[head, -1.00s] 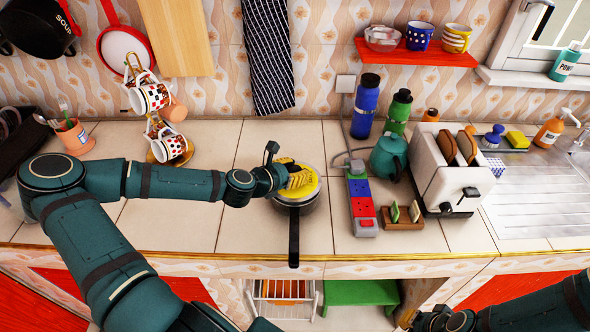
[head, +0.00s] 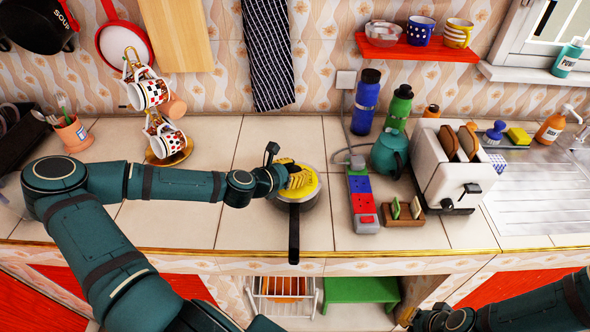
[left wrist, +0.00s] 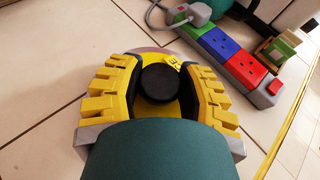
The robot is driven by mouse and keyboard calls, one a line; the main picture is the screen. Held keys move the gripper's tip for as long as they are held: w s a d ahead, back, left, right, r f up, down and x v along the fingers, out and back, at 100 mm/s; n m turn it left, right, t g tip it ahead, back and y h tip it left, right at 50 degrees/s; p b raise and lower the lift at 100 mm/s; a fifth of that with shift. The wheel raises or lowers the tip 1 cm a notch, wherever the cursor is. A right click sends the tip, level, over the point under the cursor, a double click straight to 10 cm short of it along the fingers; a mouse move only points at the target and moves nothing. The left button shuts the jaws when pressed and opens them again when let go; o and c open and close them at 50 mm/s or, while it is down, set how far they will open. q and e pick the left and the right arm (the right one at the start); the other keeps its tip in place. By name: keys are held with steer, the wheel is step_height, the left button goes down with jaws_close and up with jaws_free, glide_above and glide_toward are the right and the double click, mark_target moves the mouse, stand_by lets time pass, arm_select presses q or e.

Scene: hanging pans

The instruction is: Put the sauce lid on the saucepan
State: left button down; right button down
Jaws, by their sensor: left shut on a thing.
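The saucepan (head: 294,218) stands on the tiled counter, its black handle pointing to the front edge. The yellow sauce lid (head: 309,189) sits over the pan's top; I cannot tell whether it is fully seated. My left gripper (head: 297,178) is above it with yellow ridged fingers. In the left wrist view the gripper (left wrist: 160,85) has its fingers on both sides of the lid's round black knob (left wrist: 161,83), shut on it. The lid's yellow top (left wrist: 160,118) shows around the knob. My right arm shows at the lower right; its gripper's jaws are not clear.
A power strip (head: 362,200) lies right of the pan, with a teal kettle (head: 389,155) and a toaster (head: 447,165) beyond. A mug tree (head: 168,145) stands at the left.

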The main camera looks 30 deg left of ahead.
stand_by(0.4)
arm_select(q)
steer(key=shift+c, duration=2.3)
jaws_free()
steer(key=s+a+r+p, duration=0.2)
steer(key=s+r+p, duration=0.6)
steer(key=s+r, duration=0.2)
steer(key=shift+s+a+r, duration=0.25)
steer(key=shift+s+r, duration=0.05)
steer(key=shift+s, duration=0.1)
